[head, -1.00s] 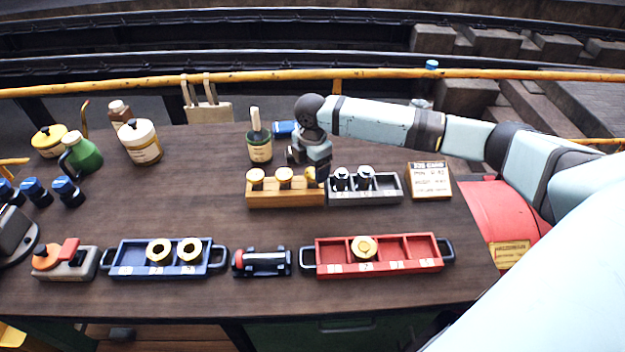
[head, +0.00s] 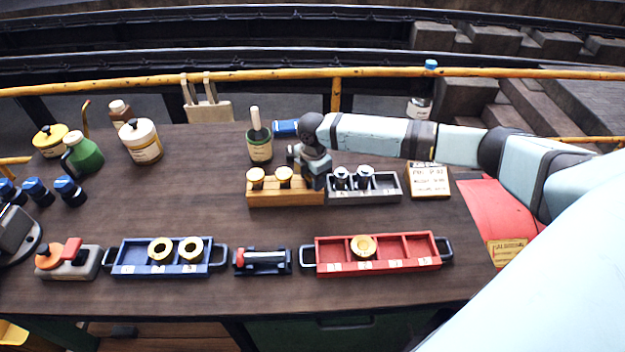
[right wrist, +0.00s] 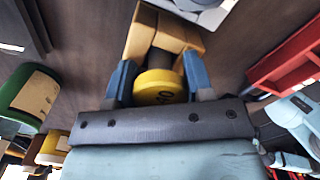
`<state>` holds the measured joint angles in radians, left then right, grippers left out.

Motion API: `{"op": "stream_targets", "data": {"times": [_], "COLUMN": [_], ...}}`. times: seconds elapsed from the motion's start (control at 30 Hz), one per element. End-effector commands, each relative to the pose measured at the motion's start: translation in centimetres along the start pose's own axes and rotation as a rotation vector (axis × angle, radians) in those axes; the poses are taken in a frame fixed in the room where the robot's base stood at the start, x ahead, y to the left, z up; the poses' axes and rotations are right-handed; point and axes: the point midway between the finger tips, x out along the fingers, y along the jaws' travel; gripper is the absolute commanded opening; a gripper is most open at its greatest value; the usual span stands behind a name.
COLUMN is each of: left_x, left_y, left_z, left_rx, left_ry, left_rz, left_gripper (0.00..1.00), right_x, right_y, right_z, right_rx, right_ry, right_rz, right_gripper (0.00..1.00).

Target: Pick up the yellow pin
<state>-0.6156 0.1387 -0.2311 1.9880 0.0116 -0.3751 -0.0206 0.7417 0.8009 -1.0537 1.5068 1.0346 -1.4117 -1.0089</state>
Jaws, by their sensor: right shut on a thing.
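My right gripper (head: 315,180) is at the rack's right end and hides that place in the head view. In the right wrist view, its two blue fingers (right wrist: 158,85) are shut on the yellow pin (right wrist: 160,90), one on each side of the round cap. The pin's dark shank points towards the rack (right wrist: 160,35); I cannot tell whether it is still seated. My left gripper is not in view.
A grey rack (head: 378,197) with two silver-topped pins stands just right of the wooden rack. In front are a blue tray (head: 135,243) and a red tray (head: 410,266). The table's middle left is clear.

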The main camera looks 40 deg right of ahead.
Motion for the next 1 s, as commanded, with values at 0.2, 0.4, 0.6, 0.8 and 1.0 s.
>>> {"op": "stream_targets", "data": {"times": [0.2, 0.4, 0.6, 0.8, 1.0], "left_x": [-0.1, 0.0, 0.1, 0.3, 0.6], "left_y": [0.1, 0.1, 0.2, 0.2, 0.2], "left_z": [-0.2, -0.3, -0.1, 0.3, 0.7], "left_rx": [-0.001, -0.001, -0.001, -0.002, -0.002], "left_ry": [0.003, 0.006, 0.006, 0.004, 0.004], "left_rz": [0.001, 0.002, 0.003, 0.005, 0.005], "left_gripper": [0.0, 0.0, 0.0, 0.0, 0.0], "right_x": [-0.1, -0.9, -3.5, -7.6, -12.8], "right_y": [0.1, 0.1, 0.1, 0.1, 0.1], "right_z": [0.0, 0.0, 0.0, 0.0, 0.0], "right_rx": [0.0, 0.001, 0.0, 0.0, -0.001], "right_ry": [0.0, 0.001, 0.001, 0.001, 0.001], "right_rz": [0.002, 0.003, 0.005, 0.006, 0.007], "right_gripper": [0.08, 0.08, 0.08, 0.08, 0.08]}}
